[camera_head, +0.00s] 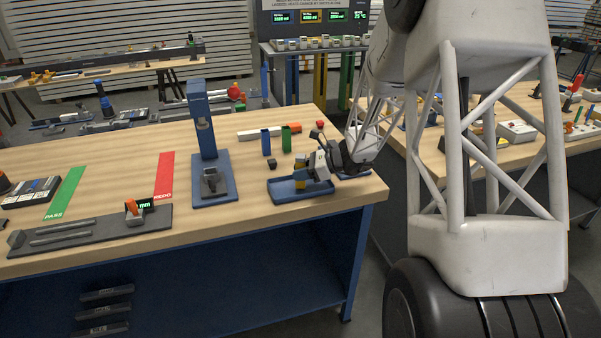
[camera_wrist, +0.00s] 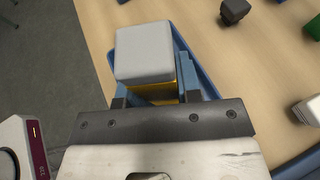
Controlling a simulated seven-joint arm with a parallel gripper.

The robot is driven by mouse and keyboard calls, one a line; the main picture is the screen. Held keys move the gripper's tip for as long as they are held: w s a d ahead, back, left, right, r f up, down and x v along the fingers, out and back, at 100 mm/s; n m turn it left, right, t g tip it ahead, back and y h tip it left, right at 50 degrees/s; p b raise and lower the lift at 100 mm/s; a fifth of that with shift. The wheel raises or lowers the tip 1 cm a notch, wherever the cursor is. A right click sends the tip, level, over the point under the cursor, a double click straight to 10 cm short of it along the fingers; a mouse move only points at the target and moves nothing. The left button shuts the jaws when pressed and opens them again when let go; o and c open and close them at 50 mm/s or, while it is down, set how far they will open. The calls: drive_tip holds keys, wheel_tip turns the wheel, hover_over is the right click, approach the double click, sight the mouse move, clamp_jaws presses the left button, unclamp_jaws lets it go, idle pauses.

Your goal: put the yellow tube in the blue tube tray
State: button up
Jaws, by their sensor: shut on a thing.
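The yellow tube (camera_wrist: 155,90) is between my gripper's fingers in the wrist view, with a grey block-like end (camera_wrist: 145,50) toward the camera. My gripper (camera_head: 308,170) is shut on it at the right end of the workbench. In the head view, yellow (camera_head: 299,164) shows at the fingers. The blue tube tray (camera_head: 287,195) lies directly below the gripper, and its blue wall (camera_wrist: 203,75) shows beside the tube in the wrist view. The gripper hides part of the tray, and I cannot tell whether the tube touches its floor.
A blue tube (camera_head: 266,142) and a green tube (camera_head: 286,139) stand behind the tray, near a small dark cube (camera_head: 272,164). A blue press (camera_head: 205,135) stands to the left. The bench's front edge is close to the tray. Bare wood lies between press and tray.

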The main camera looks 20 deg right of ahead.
drive_tip(key=shift+f, duration=0.3)
drive_tip(key=o, duration=0.9)
drive_tip(key=shift+r, duration=0.15)
drive_tip(key=shift+d, duration=0.15)
drive_tip(key=shift+v, duration=5.9)
drive_tip(key=shift+s, duration=0.1)
